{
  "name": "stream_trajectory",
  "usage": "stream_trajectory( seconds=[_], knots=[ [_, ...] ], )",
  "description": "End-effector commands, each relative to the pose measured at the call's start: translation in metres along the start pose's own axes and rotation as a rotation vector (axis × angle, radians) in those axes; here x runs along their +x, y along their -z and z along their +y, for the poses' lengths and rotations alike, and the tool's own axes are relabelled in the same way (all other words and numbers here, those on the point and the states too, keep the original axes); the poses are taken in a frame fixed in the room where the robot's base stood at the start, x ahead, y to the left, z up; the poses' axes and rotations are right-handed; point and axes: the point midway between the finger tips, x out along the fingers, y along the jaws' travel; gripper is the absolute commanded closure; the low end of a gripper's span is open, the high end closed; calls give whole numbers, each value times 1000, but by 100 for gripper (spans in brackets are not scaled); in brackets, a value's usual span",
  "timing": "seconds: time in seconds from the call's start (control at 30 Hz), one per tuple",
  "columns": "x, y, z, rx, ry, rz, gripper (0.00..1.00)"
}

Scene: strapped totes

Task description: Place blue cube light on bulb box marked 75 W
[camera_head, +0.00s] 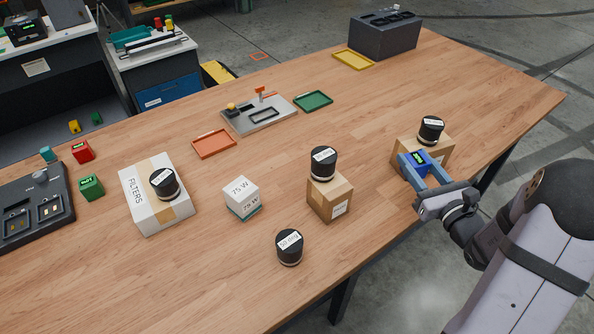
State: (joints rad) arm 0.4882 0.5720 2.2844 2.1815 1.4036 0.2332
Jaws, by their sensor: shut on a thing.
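My gripper (423,172) is at the right of the table, shut on a blue cube (416,159) with a small label on it. The cube is at the near side of a cardboard box (440,148) that carries a black-lidded round canister (431,129). I cannot tell whether the cube touches that box. The white bulb box (241,196) marked 75 W stands mid-table, well to the left of my gripper. Its top is bare, and a teal band runs along its base.
Another canister (323,162) stands on a cardboard box (330,199) between my gripper and the bulb box. A canister (289,247) stands on the table in front. A FILTERS box (141,197) with a canister (164,183) is at left. Coloured trays (313,101) lie farther back.

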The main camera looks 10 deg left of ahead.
Motion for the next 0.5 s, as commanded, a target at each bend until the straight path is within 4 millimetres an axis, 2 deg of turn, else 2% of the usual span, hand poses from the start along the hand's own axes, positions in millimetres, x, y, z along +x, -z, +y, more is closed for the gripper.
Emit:
stream_trajectory(
  seconds=[0.17,0.5],
  knots=[
    [0,-25,0,-8,-1,-6,90],
    [0,-97,0,-7,0,-6,90]
  ],
)
